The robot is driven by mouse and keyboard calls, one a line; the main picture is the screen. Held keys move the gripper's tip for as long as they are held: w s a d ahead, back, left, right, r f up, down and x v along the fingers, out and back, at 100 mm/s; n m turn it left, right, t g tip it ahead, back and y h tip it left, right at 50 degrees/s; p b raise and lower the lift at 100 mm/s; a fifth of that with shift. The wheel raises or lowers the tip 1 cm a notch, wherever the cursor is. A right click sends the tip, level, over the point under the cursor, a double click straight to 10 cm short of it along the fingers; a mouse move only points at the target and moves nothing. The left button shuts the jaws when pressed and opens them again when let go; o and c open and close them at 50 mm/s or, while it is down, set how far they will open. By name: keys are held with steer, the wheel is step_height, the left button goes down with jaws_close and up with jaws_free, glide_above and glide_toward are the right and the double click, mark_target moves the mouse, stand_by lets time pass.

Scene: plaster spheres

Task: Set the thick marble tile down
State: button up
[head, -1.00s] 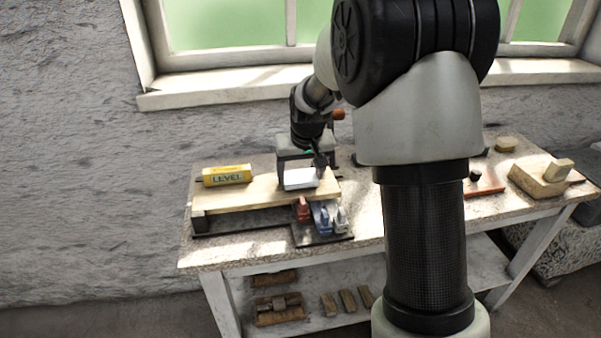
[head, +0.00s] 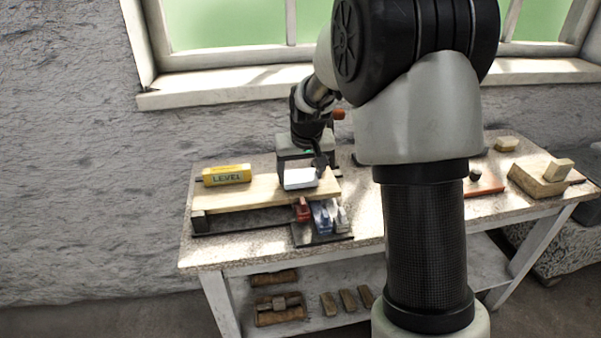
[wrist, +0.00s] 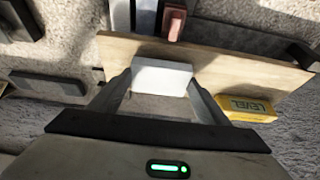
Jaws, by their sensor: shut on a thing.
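The thick marble tile is a white block (head: 300,179) at the right part of a wooden board in the head view. It also shows in the wrist view (wrist: 161,78), between my two fingers. My gripper (wrist: 160,88) is shut on it. In the head view my gripper (head: 303,170) is over the right end of the board. The tile is at or just above the board (head: 240,194); I cannot tell whether it touches. The board also spans the wrist view (wrist: 230,72).
A yellow box marked LEVEL (head: 227,175) lies at the board's back left. Red, blue and grey pieces (head: 321,215) stand in front of the board's right end. Wooden blocks (head: 538,180) sit at the table's far right. The table (head: 215,253) is bare at its front left.

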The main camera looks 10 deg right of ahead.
steer(key=shift+f+b, duration=0.45)
steer(key=shift+f, duration=0.15)
steer(key=o, duration=1.4)
steer(key=shift+c, duration=0.2)
steer(key=shift+f, duration=0.1)
steer(key=shift+r+p, duration=1.45)
steer(key=shift+r, duration=0.65)
